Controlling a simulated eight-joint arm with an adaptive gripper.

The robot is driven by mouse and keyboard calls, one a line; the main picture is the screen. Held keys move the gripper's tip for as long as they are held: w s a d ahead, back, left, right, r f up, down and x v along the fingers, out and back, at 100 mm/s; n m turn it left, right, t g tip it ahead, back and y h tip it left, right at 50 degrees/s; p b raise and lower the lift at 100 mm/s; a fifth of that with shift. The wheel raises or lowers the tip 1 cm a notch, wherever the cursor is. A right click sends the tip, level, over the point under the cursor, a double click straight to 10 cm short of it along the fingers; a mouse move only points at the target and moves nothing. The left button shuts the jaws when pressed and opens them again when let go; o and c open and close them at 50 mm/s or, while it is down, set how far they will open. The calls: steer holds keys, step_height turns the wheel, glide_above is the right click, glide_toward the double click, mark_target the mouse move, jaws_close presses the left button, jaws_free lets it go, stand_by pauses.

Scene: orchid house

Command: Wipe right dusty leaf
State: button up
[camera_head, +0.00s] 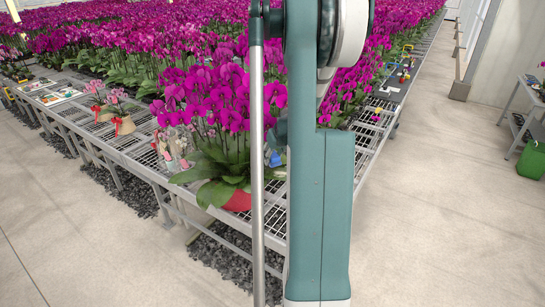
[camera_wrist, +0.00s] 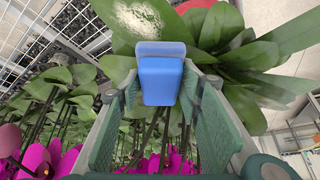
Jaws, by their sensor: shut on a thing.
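In the wrist view my gripper (camera_wrist: 160,85) is shut on a blue block-like wiper (camera_wrist: 160,80) with a paler blue top edge. A broad green leaf (camera_wrist: 112,40) with a whitish dust patch (camera_wrist: 137,18) lies just beyond the wiper, up and left of it. I cannot tell whether the wiper touches the leaf. The leaf belongs to an orchid in a red pot (camera_wrist: 195,5). In the head view this large magenta orchid stands in its red pot (camera_head: 238,200) on the bench. The wiper (camera_head: 275,158) shows there in part; my arm hides most of the gripper.
The mesh bench (camera_head: 130,148) carries many magenta orchids. Small figurines (camera_head: 177,150) stand left of the large orchid, and pots with red bows (camera_head: 123,125) stand further left. Green leaves crowd around my fingers. The floor on the right (camera_head: 430,200) is clear.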

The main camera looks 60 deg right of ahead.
steer(key=n, duration=0.1)
steer(key=n+y, duration=0.1)
steer(key=n, duration=0.1)
steer(key=shift+r+n+t+y, duration=0.2)
steer(key=shift+n+t+y, duration=0.1)
steer(key=shift+r+n+y, duration=0.25)
steer(key=shift+n+y, duration=0.15)
steer(key=shift+n, duration=0.3)
steer(key=shift+r+n+y, duration=0.25)
steer(key=shift+n+y, duration=0.15)
steer(key=shift+n, duration=0.3)
